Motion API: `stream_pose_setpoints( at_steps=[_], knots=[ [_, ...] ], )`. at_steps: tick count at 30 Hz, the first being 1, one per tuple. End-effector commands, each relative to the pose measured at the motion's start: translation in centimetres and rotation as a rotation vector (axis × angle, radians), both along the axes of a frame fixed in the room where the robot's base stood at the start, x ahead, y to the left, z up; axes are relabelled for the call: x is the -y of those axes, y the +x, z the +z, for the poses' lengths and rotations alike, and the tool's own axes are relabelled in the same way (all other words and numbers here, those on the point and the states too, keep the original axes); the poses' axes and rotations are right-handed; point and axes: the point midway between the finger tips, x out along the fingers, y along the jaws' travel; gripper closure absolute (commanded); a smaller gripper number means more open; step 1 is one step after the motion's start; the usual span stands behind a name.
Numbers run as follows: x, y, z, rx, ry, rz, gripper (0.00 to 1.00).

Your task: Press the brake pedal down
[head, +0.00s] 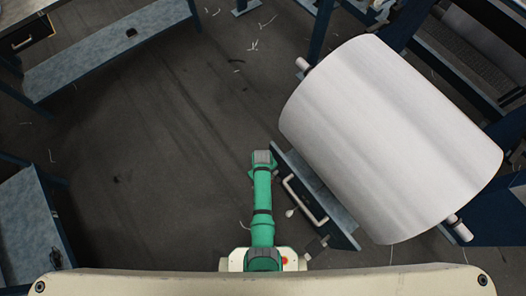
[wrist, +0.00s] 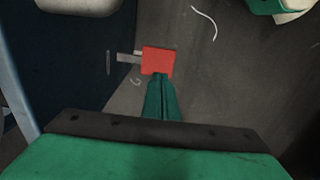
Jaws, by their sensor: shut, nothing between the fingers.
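The brake pedal (wrist: 158,59) is a red, roughly square plate in the upper middle of the wrist view. A short grey metal bar (wrist: 128,57) runs from its left side to a dark blue frame. My gripper (wrist: 160,78) is shut and empty, its green fingers pointing at the pedal. The fingertips overlap the pedal's lower edge in the picture; I cannot tell whether they touch it. In the head view my green arm hides the gripper, and I cannot make out the red pedal there.
A large white roll (head: 390,135) lies in a dark blue frame on the right. A panel with a pale handle (head: 303,200) and a white knob (head: 289,213) stands close to my arm. Blue-grey benches (head: 110,52) edge the left. Dark floor (head: 150,170) between is open, with thread scraps.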

Motion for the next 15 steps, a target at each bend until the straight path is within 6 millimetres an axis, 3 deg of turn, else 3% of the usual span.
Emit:
stream_pose_setpoints(
  at_steps=[15],
  knots=[
    [0.2, 0.1, -7.2, -0.001, 0.000, -0.002, 1.00]
  ],
)
